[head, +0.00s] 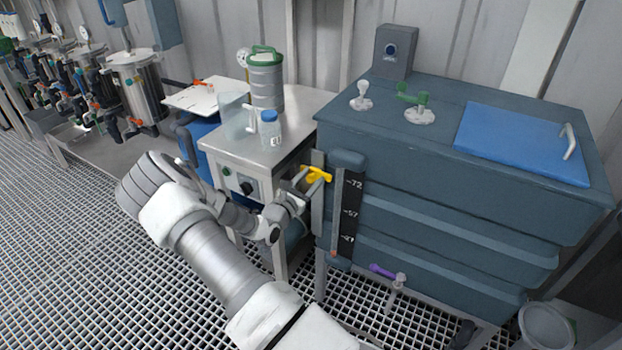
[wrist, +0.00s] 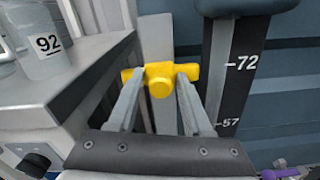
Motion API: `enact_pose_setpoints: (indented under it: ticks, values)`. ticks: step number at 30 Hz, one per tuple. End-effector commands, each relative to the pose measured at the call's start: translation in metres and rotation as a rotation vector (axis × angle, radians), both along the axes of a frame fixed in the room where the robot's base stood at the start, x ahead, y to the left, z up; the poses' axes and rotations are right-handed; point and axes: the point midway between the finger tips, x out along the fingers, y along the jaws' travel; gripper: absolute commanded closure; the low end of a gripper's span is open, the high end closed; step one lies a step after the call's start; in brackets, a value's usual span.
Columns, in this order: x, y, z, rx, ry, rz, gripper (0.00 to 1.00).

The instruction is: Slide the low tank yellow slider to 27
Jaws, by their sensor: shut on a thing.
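The yellow slider (head: 316,174) sits on an upright rail at the left front edge of the low blue-grey tank (head: 450,208). It stands close to the 72 mark on the black scale (head: 347,215), well above the 27 mark at the lower end. My gripper (head: 302,181) reaches it from the left and is shut on it. In the wrist view the yellow slider (wrist: 160,78) lies between the tips of my two fingers (wrist: 160,88), with its crossbar sticking out on both sides. The 72 and 57 marks show to its right; 27 is out of that view.
A steel bench (head: 285,135) with a green-lidded canister (head: 266,85) and a blue-capped bottle (head: 269,130) stands just left of the rail. A purple-handled valve (head: 385,272) sticks out low on the tank front. Grated floor (head: 90,260) is open at left.

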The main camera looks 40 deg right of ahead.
Motion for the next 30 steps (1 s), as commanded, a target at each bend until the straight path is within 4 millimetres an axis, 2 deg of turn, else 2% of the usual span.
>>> enact_pose_setpoints:
  ticks: [7,11,14,24,30]
  values:
    - [-0.001,0.001,-0.006,0.005,-0.002,-0.001,1.00]
    - [-0.001,0.001,-0.023,0.004,-0.001,-0.001,1.00]
    - [-0.001,0.001,-0.046,0.005,0.000,0.000,1.00]
    - [-0.001,0.001,-0.150,0.005,-0.001,-0.002,1.00]
    - [-0.002,0.001,-0.201,0.005,-0.001,-0.002,1.00]
